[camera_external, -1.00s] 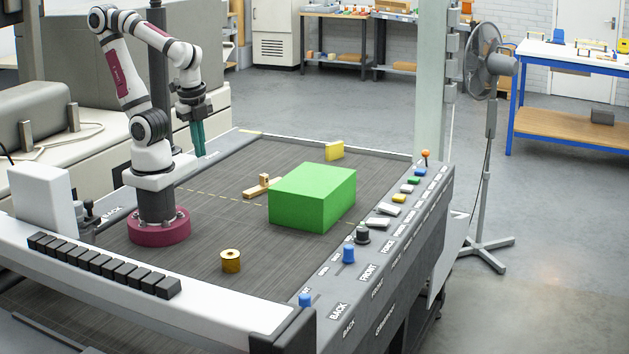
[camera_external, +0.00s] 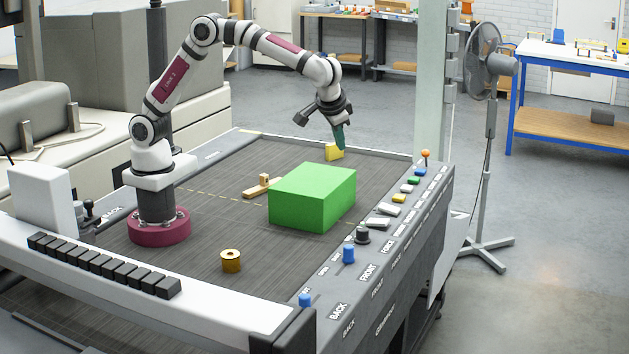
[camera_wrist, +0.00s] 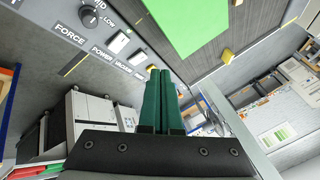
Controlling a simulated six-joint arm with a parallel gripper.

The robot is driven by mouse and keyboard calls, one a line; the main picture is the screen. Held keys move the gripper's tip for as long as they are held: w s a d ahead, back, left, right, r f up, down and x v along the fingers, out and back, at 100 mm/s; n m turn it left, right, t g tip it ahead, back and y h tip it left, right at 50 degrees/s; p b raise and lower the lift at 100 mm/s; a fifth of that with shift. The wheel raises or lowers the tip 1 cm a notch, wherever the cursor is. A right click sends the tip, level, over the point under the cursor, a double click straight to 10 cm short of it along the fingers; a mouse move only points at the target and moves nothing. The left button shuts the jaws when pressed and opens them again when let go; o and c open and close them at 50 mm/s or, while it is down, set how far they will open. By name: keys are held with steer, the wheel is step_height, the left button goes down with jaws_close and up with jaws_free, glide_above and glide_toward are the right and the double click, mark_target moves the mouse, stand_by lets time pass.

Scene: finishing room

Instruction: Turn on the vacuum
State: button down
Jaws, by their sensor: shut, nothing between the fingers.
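The control panel (camera_external: 440,185) runs along the table's right edge. In the wrist view, a white rocker switch (camera_wrist: 138,57) sits by the small label that seems to read VACUUM. Another white rocker (camera_wrist: 117,42) sits by POWER. In the external view the two white rockers are the nearer one (camera_external: 376,221) and the farther one (camera_external: 389,209). Their on or off state is too small to tell. My gripper (camera_external: 341,148), with green fingers, is shut and empty. It is raised at the table's far side, behind the green box, apart from the panel. Its fingertips (camera_wrist: 160,70) also show in the wrist view.
A large green box (camera_external: 312,197) stands beside the panel. A yellow block (camera_external: 331,153) is near my gripper. A yellow button (camera_external: 399,198), a dark knob (camera_external: 362,235) and an orange-topped lever (camera_external: 426,155) are along the panel. A brass spool (camera_external: 231,261) and wooden piece (camera_external: 262,186) lie clear.

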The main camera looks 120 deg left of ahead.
steer(key=w+a+f+n+y, duration=0.2)
steer(key=w+a+f+n, duration=0.5)
steer(key=w+a+f, duration=0.1)
steer(key=shift+w+a+f, duration=0.15)
steer(key=shift+f, duration=0.35)
glide_above(385, 204)
steer(key=d, duration=0.3)
steer(key=f, duration=0.7)
steer(key=shift+w+a+f, duration=0.2)
steer(key=shift+w+a, duration=0.05)
steer(key=shift+w, duration=0.15)
step_height(385, 204, down, 2)
steer(key=shift+s+d+f, duration=0.1)
steer(key=shift+s+f, duration=0.05)
steer(key=shift+f, duration=0.05)
steer(key=shift+s+f, duration=0.1)
steer(key=shift+f, duration=0.5)
